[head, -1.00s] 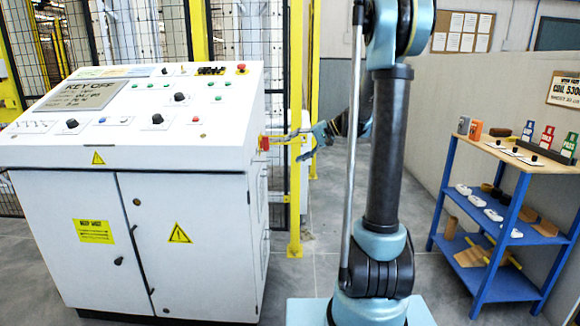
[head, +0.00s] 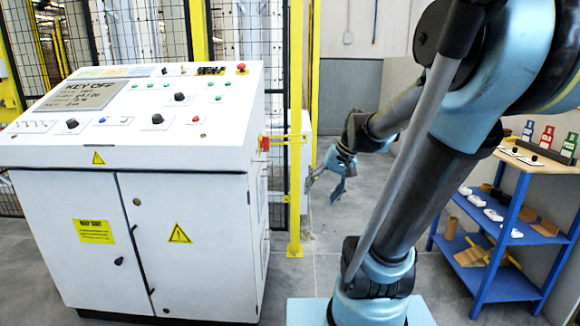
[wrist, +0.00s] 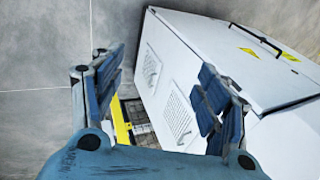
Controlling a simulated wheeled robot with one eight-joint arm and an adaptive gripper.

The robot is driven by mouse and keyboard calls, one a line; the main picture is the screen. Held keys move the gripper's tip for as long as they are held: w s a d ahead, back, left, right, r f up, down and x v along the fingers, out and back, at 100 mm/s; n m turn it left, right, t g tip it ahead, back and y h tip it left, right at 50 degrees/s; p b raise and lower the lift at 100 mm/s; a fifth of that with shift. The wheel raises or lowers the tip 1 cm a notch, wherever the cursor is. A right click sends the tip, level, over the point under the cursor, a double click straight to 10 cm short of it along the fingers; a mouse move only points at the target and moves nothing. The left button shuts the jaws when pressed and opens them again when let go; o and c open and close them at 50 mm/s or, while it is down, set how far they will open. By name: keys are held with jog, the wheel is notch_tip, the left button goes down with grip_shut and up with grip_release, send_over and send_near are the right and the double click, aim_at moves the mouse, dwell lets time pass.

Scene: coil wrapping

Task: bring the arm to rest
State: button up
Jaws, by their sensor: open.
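My gripper (head: 326,188) shows in the head view just right of the yellow post, in front of the grey wall, with its fingers pointing down and to the left. It also shows in the wrist view (wrist: 160,100), where its two fingers stand well apart with nothing between them. My arm's column leans to the right in the head view, and its upper links cross the upper right of the picture.
A white control cabinet (head: 190,228) stands on the left. A yellow post (head: 295,130) and fence lie behind it. A blue shelf (head: 497,254) with small items stands on the right. The wrist view shows a white box (wrist: 215,62) close by. Grey floor (head: 320,235) is clear between.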

jog(key=s+d+f+h, duration=0.4)
jog(key=s+d+f, duration=0.5)
jog(key=s, duration=0.3)
jog(key=shift+s+n+t+h, duration=0.2)
jog(key=shift+n+t+h, duration=0.1)
jog(key=shift+n+h, duration=0.1)
jog(key=shift+w+f, duration=0.25)
jog(key=shift+w, duration=0.2)
